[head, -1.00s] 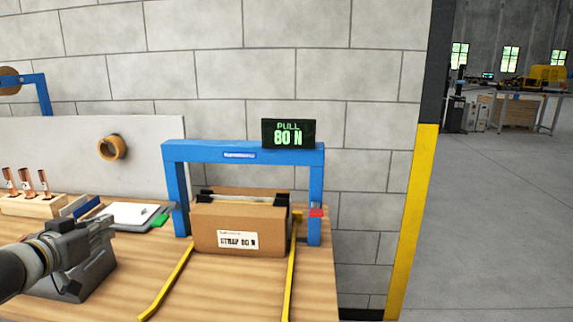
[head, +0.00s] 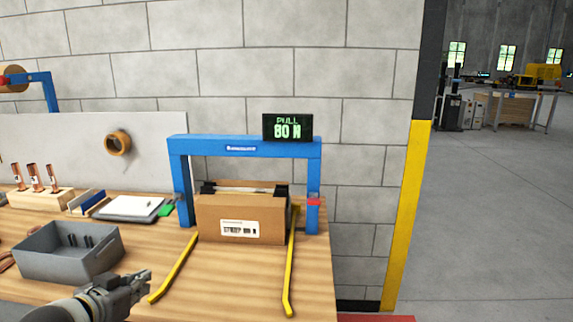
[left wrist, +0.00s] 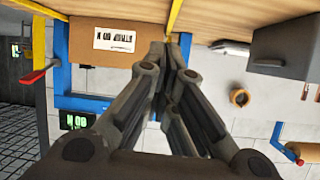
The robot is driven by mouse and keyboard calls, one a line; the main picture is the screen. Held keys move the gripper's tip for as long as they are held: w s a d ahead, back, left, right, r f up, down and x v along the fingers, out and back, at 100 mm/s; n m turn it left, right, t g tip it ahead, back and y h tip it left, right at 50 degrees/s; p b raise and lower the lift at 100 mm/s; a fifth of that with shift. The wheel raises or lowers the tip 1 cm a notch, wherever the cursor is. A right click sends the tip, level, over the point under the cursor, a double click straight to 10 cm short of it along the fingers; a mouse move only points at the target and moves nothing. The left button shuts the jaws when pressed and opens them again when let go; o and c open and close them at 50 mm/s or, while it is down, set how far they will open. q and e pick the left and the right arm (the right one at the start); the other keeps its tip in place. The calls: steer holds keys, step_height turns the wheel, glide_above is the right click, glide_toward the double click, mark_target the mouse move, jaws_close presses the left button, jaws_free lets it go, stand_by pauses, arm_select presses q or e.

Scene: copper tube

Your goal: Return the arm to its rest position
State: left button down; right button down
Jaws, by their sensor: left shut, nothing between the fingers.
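My left gripper (head: 138,284) is low in the head view, over the front of the wooden workbench (head: 235,285). It is shut and empty. It is to the right of a grey bin (head: 68,253) and left of a yellow strap. In the left wrist view, the shut fingers (left wrist: 170,50) fill the middle, with the scene upside down behind them. My right gripper is not in view.
A cardboard box (head: 240,220) stands inside a blue frame (head: 205,146) with a "PULL 80 N" display (head: 287,128). Yellow straps (head: 290,270) run toward the front edge.

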arm_select(q)
steer(key=s+d+f+g, duration=0.2)
steer(key=s+d+f, duration=0.4)
steer(key=f, duration=0.4)
steer(key=s+d+f+g+y, duration=0.1)
steer(key=s+d+f+g, duration=0.1)
steer(key=s+f, duration=0.45)
steer(key=s+d+f+g, duration=0.1)
steer(key=s+f+g, duration=0.2)
steer(key=s, duration=0.7)
steer(key=s+d+f+g+y, duration=0.1)
steer(key=s+d+f+g, duration=0.1)
steer(key=s+f, duration=0.5)
steer(key=s+f+g, duration=0.1)
steer(key=s+f, duration=0.1)
steer(key=f, duration=1)
steer(key=s+f+g, duration=0.1)
steer(key=s+f, duration=0.1)
steer(key=f, duration=1.1)
steer(key=s+a+f, duration=0.1)
steer(key=s+f, duration=0.6)
steer(key=s, duration=0.1)
steer(key=s+a+f, duration=0.2)
steer(key=s+f, duration=0.5)
steer(key=s, duration=0.1)
steer(key=shift+a+f+g, duration=0.15)
steer(key=shift+a+g, duration=0.1)
steer(key=shift+g, duration=0.15)
